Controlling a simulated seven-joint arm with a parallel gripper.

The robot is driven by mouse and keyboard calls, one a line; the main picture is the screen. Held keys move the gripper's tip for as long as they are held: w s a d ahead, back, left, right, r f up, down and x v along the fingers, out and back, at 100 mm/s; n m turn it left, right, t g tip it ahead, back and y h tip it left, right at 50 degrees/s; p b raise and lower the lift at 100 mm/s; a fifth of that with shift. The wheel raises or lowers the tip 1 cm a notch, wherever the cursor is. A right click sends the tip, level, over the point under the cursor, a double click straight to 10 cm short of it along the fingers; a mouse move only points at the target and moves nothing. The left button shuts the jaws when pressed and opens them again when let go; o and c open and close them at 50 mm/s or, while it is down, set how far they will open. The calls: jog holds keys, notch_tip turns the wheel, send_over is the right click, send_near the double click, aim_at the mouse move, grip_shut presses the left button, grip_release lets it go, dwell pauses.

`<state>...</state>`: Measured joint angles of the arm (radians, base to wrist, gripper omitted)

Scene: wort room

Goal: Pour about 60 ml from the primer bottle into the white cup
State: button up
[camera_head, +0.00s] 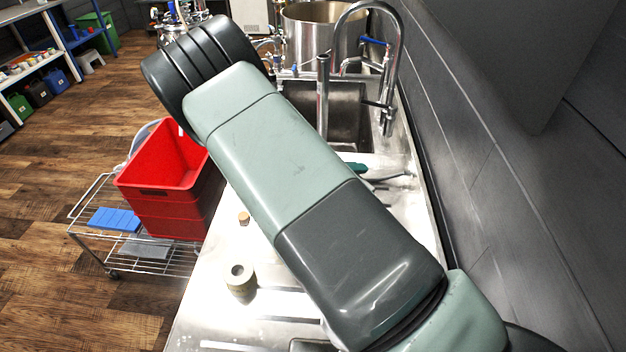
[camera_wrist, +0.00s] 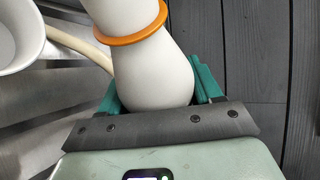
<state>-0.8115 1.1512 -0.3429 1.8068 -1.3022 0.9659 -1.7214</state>
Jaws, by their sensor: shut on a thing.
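In the wrist view my gripper (camera_wrist: 155,84) has its teal fingers shut on a rounded white bottle (camera_wrist: 150,72) with an orange ring around it, which looks like the primer bottle. The bottle's far end runs out of the top of the picture, so its mouth is hidden. A white open vessel (camera_wrist: 14,45), which looks like the white cup, is cut off at the upper left, beside the bottle and apart from it. In the head view my arm hides the bottle and the cup; only a bit of teal shows beside it.
On the steel counter (camera_head: 205,300) stand a pale round pot (camera_head: 240,279) and a small cork (camera_head: 244,218). A sink (camera_head: 345,115) with a tall tap (camera_head: 395,50) lies behind. A red crate (camera_head: 165,185) sits on a wire cart at left. A dark wall closes the right.

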jog(key=shift+w+a+f+n+h, duration=0.1)
jog(key=shift+a+n+h, duration=0.05)
jog(key=shift+n+h, duration=0.2)
jog(key=shift+f+n+h, duration=0.25)
jog(key=shift+f+n, duration=0.3)
jog(key=shift+f, duration=0.15)
jog(key=shift+n, duration=0.3)
jog(key=shift+s+d+g+h, duration=0.3)
jog(key=shift+s+d, duration=0.05)
dwell(0.5)
jog(key=shift+n+p, duration=0.3)
jog(key=shift+p, duration=0.05)
dwell(1.2)
